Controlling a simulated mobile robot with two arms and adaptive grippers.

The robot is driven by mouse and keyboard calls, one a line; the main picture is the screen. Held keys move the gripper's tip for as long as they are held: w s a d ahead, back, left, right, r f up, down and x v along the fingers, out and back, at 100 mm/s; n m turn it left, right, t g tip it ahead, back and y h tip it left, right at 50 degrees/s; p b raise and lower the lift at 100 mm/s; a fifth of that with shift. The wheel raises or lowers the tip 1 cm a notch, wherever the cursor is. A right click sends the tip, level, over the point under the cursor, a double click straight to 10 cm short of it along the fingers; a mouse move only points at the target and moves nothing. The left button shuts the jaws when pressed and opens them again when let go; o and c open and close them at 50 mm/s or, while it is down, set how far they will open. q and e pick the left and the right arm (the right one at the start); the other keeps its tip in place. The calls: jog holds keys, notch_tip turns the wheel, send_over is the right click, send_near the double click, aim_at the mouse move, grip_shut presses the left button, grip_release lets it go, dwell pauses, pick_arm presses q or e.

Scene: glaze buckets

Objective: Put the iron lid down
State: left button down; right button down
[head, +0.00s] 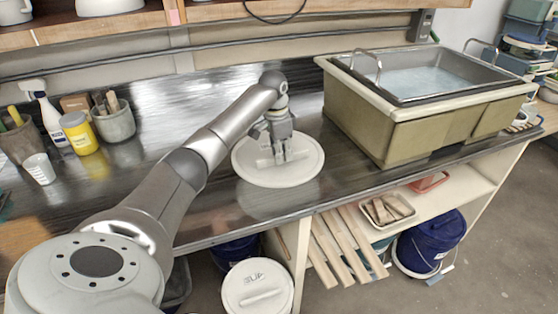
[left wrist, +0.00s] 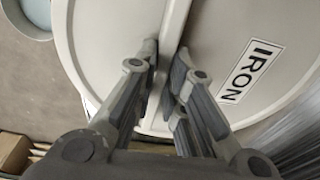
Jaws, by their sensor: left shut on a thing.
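The iron lid (head: 306,160) is a round, off-white disc with a raised bar handle, over the dark metal counter (head: 215,90) to the left of the big sink. Its black-on-white IRON label shows in the left wrist view, where the lid (left wrist: 225,35) fills much of the picture. My left gripper (head: 280,157) comes down on the lid's middle and is shut on the bar handle; its fingers (left wrist: 166,68) sit on both sides of the bar. A reflection shows just below the lid; I cannot tell whether it touches the counter. My right gripper is not in view.
A deep sink basin (head: 400,135) of water stands at the right. A spray bottle (head: 46,115), a yellow jar (head: 79,133) and tool pots are at the left. Below are a SLIP-lidded bucket (head: 258,290), a blue bucket (head: 432,235) and wooden slats (head: 345,245). The counter behind the lid is clear.

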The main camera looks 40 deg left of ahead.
pick_arm(q)
jog(key=shift+w+a+f, duration=0.25)
jog(key=shift+a+f, duration=0.25)
jog(key=shift+f, duration=0.15)
jog(key=shift+w+a+f, duration=0.25)
jog(key=shift+a+f, duration=0.25)
jog(key=shift+f, duration=0.15)
notch_tip(320, 180, down, 2)
jog(key=shift+s+f+p, duration=0.1)
jog(key=shift+f+p, duration=0.1)
jog(key=shift+p, duration=0.2)
jog(key=shift+f, duration=0.3)
jog(key=c, duration=1.5)
grip_release()
